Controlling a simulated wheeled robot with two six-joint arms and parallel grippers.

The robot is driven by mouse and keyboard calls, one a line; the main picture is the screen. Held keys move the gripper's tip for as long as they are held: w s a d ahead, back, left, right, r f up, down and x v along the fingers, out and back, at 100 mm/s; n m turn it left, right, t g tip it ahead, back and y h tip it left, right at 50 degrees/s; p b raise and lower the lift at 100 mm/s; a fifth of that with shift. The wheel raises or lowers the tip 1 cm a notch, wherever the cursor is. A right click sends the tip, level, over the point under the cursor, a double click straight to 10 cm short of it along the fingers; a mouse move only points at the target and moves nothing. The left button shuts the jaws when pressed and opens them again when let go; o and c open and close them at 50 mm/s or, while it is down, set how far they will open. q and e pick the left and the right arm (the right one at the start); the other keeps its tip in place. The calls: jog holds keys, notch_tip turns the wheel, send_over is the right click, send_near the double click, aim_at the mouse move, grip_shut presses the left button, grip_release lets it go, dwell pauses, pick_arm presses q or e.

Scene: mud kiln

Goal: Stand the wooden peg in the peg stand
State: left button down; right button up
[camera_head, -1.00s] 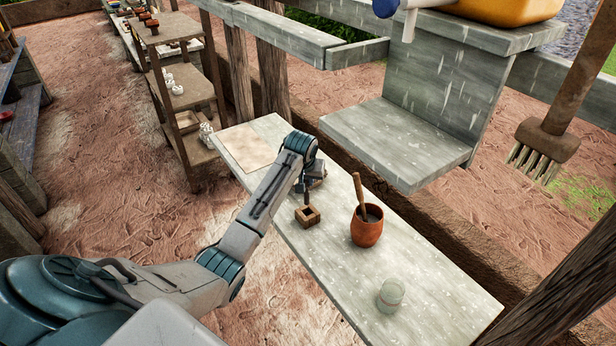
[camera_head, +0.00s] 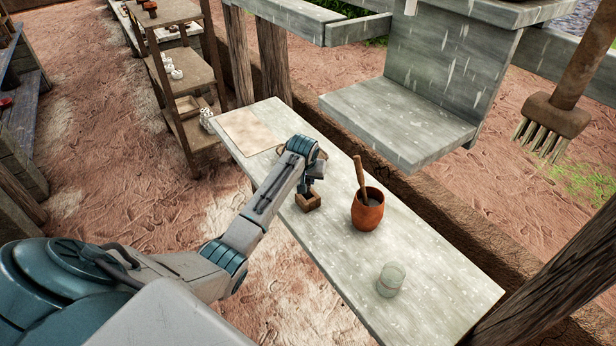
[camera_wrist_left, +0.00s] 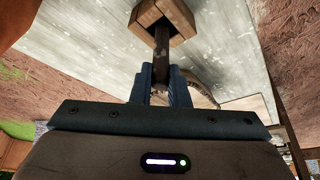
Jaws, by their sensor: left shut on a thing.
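The peg stand (camera_head: 311,205) is a small square wooden block on the grey table, left of the clay pot. My left gripper (camera_head: 306,187) is right above it, pointing down. In the left wrist view the gripper (camera_wrist_left: 163,85) is shut on the dark wooden peg (camera_wrist_left: 161,48). The peg's far end overlaps the opening of the stand (camera_wrist_left: 147,14); how deep it sits in the opening cannot be told. In the head view the peg is mostly hidden by the gripper. My right gripper is not in view.
A clay pot (camera_head: 367,216) with a wooden handle in it stands close to the right of the stand. A glass jar (camera_head: 390,280) is nearer the front of the table (camera_head: 440,285). A pale board (camera_head: 247,132) lies at the table's far left end. A shelf (camera_head: 185,80) stands behind.

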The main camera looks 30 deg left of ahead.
pick_arm(q)
jog(key=c, duration=1.3)
grip_release()
jog(key=b+v, duration=0.3)
jog(key=v, duration=0.7)
jog(key=shift+s+r, duration=0.25)
jog(key=shift+r, duration=0.05)
